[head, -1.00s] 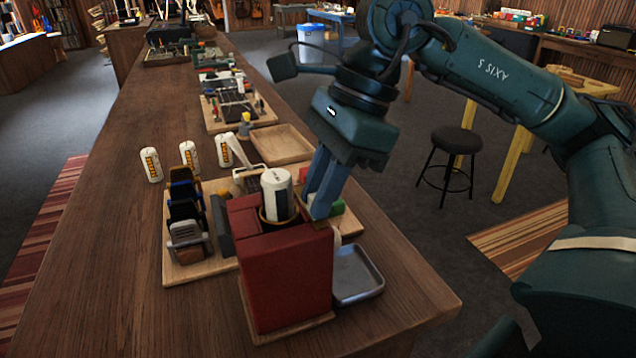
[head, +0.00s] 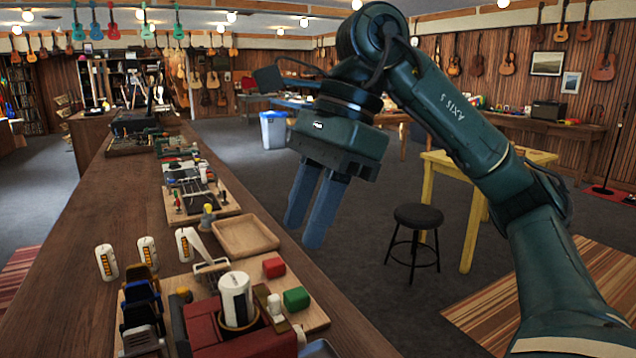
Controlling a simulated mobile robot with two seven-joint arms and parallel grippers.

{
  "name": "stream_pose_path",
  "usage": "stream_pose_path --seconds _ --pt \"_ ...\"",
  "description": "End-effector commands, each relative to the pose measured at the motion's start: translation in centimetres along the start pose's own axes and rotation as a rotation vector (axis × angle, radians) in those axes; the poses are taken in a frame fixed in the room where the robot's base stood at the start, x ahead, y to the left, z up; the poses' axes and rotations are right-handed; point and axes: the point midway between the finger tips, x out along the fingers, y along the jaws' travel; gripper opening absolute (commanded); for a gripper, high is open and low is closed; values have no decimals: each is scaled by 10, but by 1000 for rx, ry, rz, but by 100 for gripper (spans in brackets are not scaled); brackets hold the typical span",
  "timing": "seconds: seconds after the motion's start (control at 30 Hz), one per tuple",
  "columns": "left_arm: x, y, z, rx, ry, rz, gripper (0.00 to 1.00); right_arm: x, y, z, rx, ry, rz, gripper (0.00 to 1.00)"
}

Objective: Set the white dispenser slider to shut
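A red dispenser block (head: 205,325) stands at the near end of the long wooden counter, cut off by the bottom edge of the head view. A white cylinder (head: 236,293) sits upright in a round collar on it. A small cream, slider-like piece (head: 275,305) shows just right of the cylinder; I cannot tell its setting. My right gripper (head: 302,232) hangs in the air above and right of the dispenser, fingers down with a gap between them, empty and apart from everything. My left gripper is not in view.
Red (head: 274,267) and green (head: 297,299) blocks lie on the board right of the dispenser. Several white labelled bottles (head: 107,262) stand behind left. An empty wooden tray (head: 245,236) lies behind. A black stool (head: 419,217) and a yellow table (head: 470,180) stand right.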

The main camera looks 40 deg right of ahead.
Motion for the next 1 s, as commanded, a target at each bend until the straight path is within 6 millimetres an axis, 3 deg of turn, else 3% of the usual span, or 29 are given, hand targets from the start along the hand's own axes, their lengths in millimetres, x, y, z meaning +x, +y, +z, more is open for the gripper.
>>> stream_pose_path --seconds 0.1,0.3,1.0 --pt "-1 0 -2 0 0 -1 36 -20 0 1 -2 -2 1 34" --pt "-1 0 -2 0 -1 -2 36 -34 0 0 -1 1 2 34" --pt "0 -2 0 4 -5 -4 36 -35 0 0 -1 1 2 34"
